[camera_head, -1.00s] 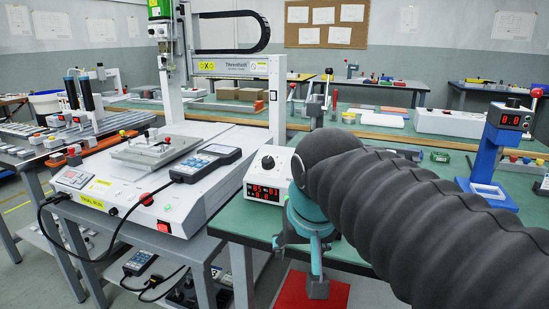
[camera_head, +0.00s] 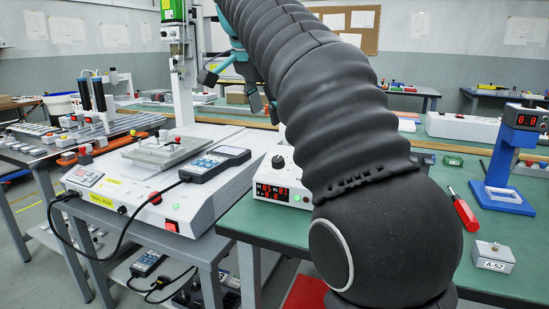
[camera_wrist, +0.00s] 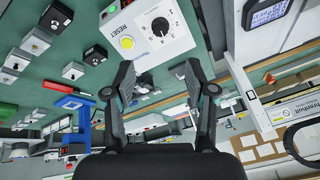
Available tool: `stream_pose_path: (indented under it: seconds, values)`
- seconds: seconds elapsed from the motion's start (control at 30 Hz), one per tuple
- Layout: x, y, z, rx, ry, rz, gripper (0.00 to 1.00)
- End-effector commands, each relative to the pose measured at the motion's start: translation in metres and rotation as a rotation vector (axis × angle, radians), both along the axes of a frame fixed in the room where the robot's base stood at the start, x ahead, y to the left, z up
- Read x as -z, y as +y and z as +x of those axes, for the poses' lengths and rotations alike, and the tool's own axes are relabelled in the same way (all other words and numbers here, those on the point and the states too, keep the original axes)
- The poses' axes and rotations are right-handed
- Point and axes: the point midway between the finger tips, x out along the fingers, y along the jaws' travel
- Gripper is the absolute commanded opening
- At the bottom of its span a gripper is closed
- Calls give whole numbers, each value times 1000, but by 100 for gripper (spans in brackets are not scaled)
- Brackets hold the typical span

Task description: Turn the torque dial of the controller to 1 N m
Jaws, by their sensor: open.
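The controller (camera_head: 285,183) is a white box on the green table in the head view, with red digits on its front and a dark-centred dial (camera_head: 278,162) on top. My arm hides its right part. In the wrist view a white panel (camera_wrist: 150,48) shows a round dial (camera_wrist: 160,27) with a numbered scale, a yellow button (camera_wrist: 127,42) and the word RESET. The exact dial setting is too small to read. My gripper (camera_wrist: 158,76) is open and empty, its fingertips apart from the dial. In the head view my gripper (camera_head: 222,65) is raised, partly hidden behind my arm.
The white gantry base (camera_head: 165,185) with a handheld device (camera_head: 214,163) and cable stands left of the controller. A red-handled tool (camera_head: 463,212), a blue stand (camera_head: 510,170) and a small box marked A-52 (camera_head: 493,257) are on the right of the green table.

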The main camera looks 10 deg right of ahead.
Motion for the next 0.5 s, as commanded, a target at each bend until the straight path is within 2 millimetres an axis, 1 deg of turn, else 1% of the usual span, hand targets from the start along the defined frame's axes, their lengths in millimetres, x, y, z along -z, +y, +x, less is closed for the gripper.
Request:
stream_pose_path:
  seconds: [0.17,0.5]
  values:
    - [17,-4,6,6,0,0,55]
    - [74,-20,26,5,1,-1,55]
